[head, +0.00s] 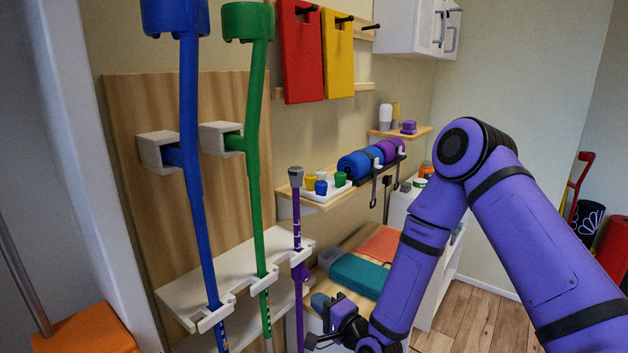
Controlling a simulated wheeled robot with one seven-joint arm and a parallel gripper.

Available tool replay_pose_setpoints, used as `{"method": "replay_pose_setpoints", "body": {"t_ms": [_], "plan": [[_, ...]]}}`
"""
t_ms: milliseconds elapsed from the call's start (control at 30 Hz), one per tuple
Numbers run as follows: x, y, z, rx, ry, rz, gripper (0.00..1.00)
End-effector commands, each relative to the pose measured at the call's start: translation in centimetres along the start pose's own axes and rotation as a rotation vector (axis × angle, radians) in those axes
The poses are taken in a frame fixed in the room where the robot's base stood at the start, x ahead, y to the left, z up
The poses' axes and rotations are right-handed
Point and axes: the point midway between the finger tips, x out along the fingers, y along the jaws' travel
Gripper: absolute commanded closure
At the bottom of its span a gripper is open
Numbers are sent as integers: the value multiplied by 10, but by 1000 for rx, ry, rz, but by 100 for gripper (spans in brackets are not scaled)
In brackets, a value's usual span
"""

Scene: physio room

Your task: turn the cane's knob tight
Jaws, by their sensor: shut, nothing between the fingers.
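A purple cane (297,215) with a grey top stands upright in a notch at the right end of the white rack shelf (235,268). A wider purple piece (301,272) sits on its shaft just below the shelf edge; I cannot tell whether this is the knob. My gripper (314,340) is low in the head view, beside the lower shaft and to its right, below that wider piece. Its dark fingers are small in view; they are shut and empty. Whether they touch the cane is unclear.
A blue crutch (188,110) and a green crutch (256,120) stand left of the cane in the same rack. Behind are a wooden shelf (318,200) with small coloured cups, rolled mats (368,162), and a teal cushion (358,275). Open floor (475,315) shows at right.

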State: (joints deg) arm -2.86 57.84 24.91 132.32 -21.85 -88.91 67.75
Motion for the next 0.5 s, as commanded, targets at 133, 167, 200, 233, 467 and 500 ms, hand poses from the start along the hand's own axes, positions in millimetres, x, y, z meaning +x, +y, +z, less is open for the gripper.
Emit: {"method": "replay_pose_setpoints", "body": {"t_ms": [133,167,200,233,467,500], "plan": [[10,0,0,4,0,-2,100],[13,0,0,4,-1,-2,100],[18,-1,0,3,-1,-2,100],[21,-1,0,2,0,-3,100],[48,0,0,3,0,-2,100],[52,0,0,3,0,-2,100]]}}
